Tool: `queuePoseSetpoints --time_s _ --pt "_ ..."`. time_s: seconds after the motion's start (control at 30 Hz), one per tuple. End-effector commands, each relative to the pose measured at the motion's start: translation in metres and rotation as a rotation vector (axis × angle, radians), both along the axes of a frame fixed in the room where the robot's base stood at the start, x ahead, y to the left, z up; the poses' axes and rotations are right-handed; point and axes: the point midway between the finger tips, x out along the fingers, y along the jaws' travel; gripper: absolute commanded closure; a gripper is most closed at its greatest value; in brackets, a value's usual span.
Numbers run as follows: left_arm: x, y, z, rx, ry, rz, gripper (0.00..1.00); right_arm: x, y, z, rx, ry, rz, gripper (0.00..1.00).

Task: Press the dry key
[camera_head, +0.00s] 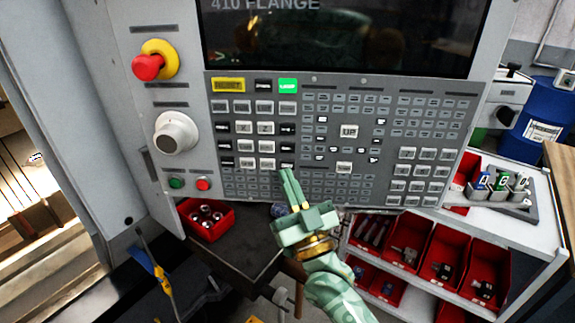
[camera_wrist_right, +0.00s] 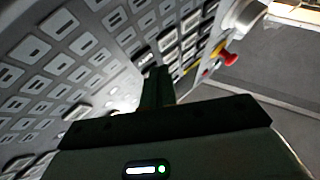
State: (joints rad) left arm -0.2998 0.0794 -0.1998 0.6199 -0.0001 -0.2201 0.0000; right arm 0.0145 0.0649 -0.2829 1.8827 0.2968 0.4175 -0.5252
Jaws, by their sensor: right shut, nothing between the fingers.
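The control panel (camera_head: 335,185) of the machine, full of small keys, faces me in the head view. The labels are too small to read, so I cannot tell which key is the dry key. My right gripper (camera_head: 287,176) is shut and empty. Its fingertips point up at the lower part of the panel, just below the left block of white keys (camera_head: 267,163). In the right wrist view the shut fingers (camera_wrist_right: 156,75) stand close to the keys. I cannot tell whether they touch one. My left gripper is not in view.
A red emergency button (camera_head: 148,67) and a round knob (camera_head: 174,132) sit on the panel's left side. Green (camera_head: 176,183) and red (camera_head: 203,184) buttons are below them. A red bin (camera_head: 207,226) and a shelf cart (camera_head: 488,239) stand below.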

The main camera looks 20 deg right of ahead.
Motion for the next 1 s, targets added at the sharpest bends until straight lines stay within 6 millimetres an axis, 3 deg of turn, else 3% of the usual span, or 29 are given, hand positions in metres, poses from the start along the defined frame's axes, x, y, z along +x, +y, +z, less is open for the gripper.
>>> queuePoseSetpoints --time_s 1.0 --pt "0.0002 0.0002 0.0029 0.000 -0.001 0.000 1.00 0.0075 -0.0029 0.0010 -0.001 0.000 0.000 1.00"
